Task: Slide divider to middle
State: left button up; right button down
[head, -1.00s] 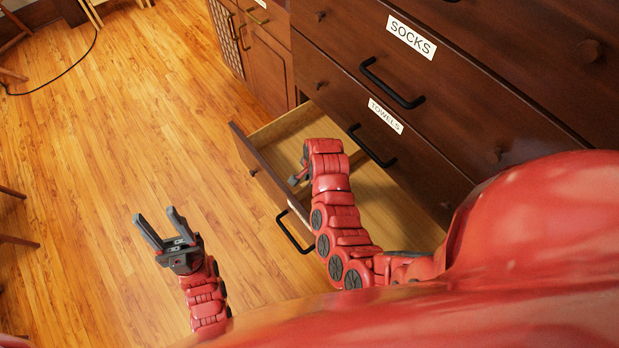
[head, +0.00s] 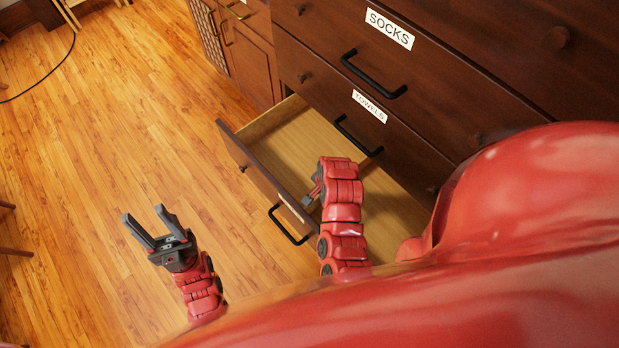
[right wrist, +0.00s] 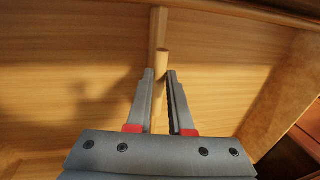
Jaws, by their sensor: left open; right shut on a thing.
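The divider (right wrist: 161,62) is a thin light-wood strip in the right wrist view, upright in the picture between my right gripper's fingers. My right gripper (right wrist: 160,74) is shut on it. In the head view my right gripper (head: 312,191) is down inside the open drawer, close behind its front panel. There the divider is hidden or too small to tell. The drawer (head: 252,168) has a dark front and a pale wooden inside, and sits below the TOWELS drawer. My left gripper (head: 143,213) is open and empty above the floor, left of the drawer.
The drawer's black handle (head: 288,225) sticks out toward the floor. Closed drawers labelled TOWELS (head: 369,106) and SOCKS (head: 389,29) are above. A dark cable (head: 45,88) lies at the far left.

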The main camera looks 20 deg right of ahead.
jog(key=shift+s+d, duration=0.1)
jog(key=shift+s, duration=0.15)
jog(key=c, duration=0.8)
grip_release()
jog(key=s+d+r+p, duration=0.1)
jog(key=s+r+p, duration=0.2)
jog(key=r+p, duration=0.5)
notch_tip(320, 180, up, 9)
jog(key=shift+r, duration=0.1)
jog(key=shift+s, duration=0.15)
